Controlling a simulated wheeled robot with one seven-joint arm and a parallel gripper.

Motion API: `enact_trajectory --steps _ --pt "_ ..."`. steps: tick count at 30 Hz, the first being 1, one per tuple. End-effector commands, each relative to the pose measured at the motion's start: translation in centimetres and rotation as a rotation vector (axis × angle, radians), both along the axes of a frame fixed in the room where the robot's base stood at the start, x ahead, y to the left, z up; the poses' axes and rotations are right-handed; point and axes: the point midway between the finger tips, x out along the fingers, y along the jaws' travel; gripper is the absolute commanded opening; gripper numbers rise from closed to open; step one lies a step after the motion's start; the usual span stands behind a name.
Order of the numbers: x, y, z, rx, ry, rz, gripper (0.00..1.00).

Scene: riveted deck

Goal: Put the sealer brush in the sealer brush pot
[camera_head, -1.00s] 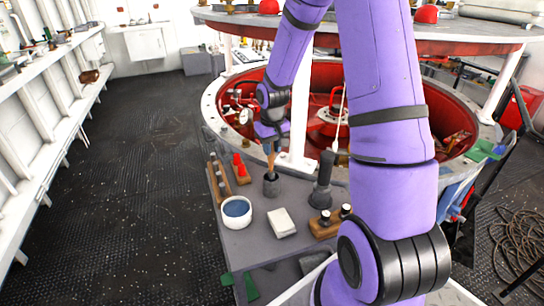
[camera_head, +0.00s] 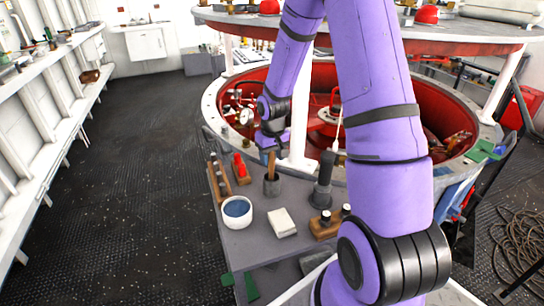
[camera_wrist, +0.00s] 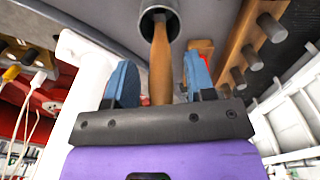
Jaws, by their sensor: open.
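The sealer brush stands with its wooden handle (camera_head: 271,164) upright, its lower end inside the sealer brush pot (camera_head: 271,187), a small dark grey cup on the grey table. The bristles are hidden in the pot. In the wrist view the handle (camera_wrist: 160,62) runs into the mouth of the pot (camera_wrist: 172,22). My gripper (camera_wrist: 160,78) is open, with its blue-padded fingers on either side of the handle and a gap visible at both sides. In the head view my gripper (camera_head: 270,147) is above the pot, at the handle's upper end.
On the table (camera_head: 250,248) are a white bowl with blue contents (camera_head: 237,208), a pale block (camera_head: 281,223), a dark upright tool (camera_head: 322,182), a wooden peg rack (camera_head: 325,226) and another rack with a red item (camera_head: 240,166) beside the pot. A red-lined round well lies behind.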

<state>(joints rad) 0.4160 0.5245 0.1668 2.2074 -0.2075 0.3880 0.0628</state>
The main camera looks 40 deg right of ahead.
Motion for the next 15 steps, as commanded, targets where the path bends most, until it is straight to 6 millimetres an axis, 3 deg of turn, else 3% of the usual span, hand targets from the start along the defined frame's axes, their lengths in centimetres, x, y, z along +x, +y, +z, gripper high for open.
enact_trajectory --steps 7,15 --pt "0.0 0.0 1.9 -0.002 -0.004 0.001 0.5" --pt "-0.2 0.0 7.0 -0.002 -0.006 -0.001 0.5"
